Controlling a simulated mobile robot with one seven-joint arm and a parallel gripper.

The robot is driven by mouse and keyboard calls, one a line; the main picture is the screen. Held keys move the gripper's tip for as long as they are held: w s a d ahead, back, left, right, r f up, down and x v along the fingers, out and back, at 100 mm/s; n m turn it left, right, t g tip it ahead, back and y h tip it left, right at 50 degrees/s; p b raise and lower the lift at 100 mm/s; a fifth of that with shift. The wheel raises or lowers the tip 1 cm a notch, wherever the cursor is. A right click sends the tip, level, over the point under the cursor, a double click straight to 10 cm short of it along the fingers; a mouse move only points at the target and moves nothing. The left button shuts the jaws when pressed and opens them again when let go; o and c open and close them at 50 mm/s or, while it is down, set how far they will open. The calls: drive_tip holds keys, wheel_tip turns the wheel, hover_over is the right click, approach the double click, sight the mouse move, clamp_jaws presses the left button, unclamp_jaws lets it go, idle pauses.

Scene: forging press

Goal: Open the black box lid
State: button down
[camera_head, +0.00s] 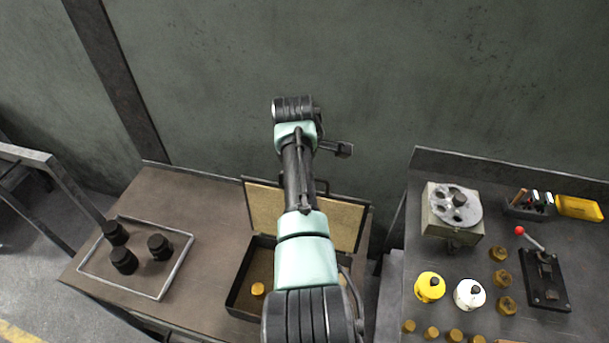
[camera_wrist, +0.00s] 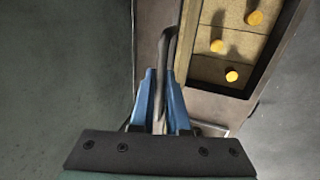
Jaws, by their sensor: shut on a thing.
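The black box (camera_head: 236,301) stands on the brown table with its lid (camera_head: 340,222) raised steeply at the back, tan inner face showing. My arm crosses in front and hides the middle of both. In the wrist view the box (camera_wrist: 264,72) is at upper right, with a tan floor and yellow round pieces (camera_wrist: 217,46) inside. My gripper (camera_wrist: 162,78) has blue fingers shut on a thin grey strip of the lid (camera_wrist: 168,42); I cannot tell if this is its edge or a handle.
Several black knobs (camera_head: 124,261) stand in a thin frame (camera_head: 159,296) at left. The right bench holds a round-topped fixture (camera_head: 454,210), a red-knobbed lever (camera_head: 545,275), yellow and white pots and brass nuts. A grey wall (camera_head: 400,80) stands behind.

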drive_tip(key=shift+s+f, duration=0.1)
drive_tip(key=shift+f, duration=0.05)
drive_tip(key=c, duration=0.9)
unclamp_jaws()
drive_tip(key=b+v, duration=0.3)
drive_tip(key=v, duration=1)
